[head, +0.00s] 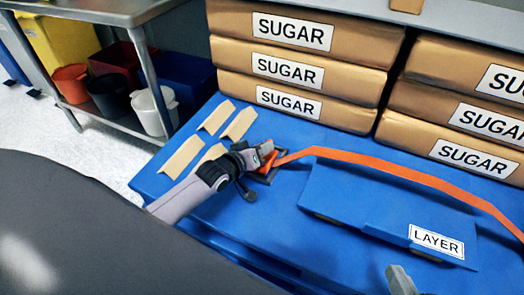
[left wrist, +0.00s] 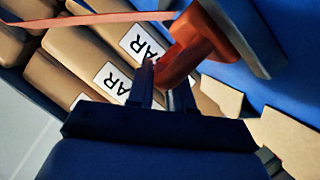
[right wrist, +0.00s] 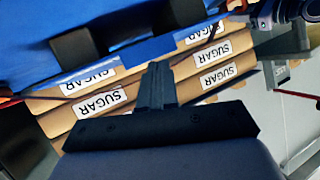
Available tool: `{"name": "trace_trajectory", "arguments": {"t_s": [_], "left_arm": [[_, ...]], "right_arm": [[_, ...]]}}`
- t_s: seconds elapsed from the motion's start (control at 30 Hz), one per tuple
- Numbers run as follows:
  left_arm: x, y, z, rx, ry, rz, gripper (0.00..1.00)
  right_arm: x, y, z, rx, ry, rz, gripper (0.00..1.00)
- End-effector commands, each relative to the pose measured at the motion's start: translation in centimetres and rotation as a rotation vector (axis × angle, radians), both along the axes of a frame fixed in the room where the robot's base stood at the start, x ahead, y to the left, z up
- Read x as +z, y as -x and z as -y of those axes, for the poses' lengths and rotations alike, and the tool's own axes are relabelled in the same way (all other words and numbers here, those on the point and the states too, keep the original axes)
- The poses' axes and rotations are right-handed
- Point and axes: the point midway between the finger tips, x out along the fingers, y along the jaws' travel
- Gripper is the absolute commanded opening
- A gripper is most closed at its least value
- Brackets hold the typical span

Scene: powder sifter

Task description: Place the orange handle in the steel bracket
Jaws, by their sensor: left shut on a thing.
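The orange handle (head: 265,160) joins a long orange strap (head: 400,170) that runs to the right over the blue surface. My left gripper (head: 264,150) is shut on the handle; it also shows in the left wrist view (left wrist: 195,38) at the fingertips. A dark grey metal piece (left wrist: 268,62), which looks like the steel bracket, is close beside the handle there. In the head view the bracket is mostly hidden by the gripper, so I cannot tell whether they touch. My right gripper (right wrist: 155,72) has its fingers together with nothing seen between them.
Stacked sugar bags (head: 295,70) stand behind the blue surface (head: 225,200). Several tan angled pieces (head: 183,157) lie left of the gripper. A raised blue block with a LAYER label (head: 436,242) is at the right. A steel table (head: 95,10) with bins stands at the left.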

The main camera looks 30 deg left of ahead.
Motion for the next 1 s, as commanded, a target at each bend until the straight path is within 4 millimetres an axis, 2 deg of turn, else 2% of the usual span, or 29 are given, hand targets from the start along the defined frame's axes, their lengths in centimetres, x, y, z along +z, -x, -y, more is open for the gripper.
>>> {"name": "trace_trajectory", "arguments": {"t_s": [0.23, 0.27, 0.33, 0.7, 0.9, 1.0], "left_arm": [[-0.1, 0.0, 0.0, 0.0, 0.001, 0.001, 0.0], [-0.2, 0.0, 0.0, 0.0, 0.001, 0.0, 0.24], [-0.1, 0.0, 0.0, 0.0, 0.001, 0.0, 0.46], [0.3, 0.1, 0.0, 0.0, 0.0, 0.0, 0.46], [1.1, 2.2, -0.3, 0.0, 0.001, -0.002, 0.46], [1.6, 3.8, -0.6, 0.0, 0.0, -0.004, 0.46]], "right_arm": [[0.0, 0.0, 0.0, 0.0, -0.002, -0.001, 0.0], [0.0, 0.0, 0.0, 0.0, -0.004, 0.0, 0.0], [0.0, 0.0, 0.0, 0.001, -0.003, -0.001, 0.0], [0.2, 0.0, 0.0, 0.0, 0.001, 0.0, 0.0], [1.2, -0.1, 0.5, -0.01, 0.04, 0.014, 0.0], [0.6, 0.6, 1.5, -0.023, 0.09, -0.004, 0.0]]}}
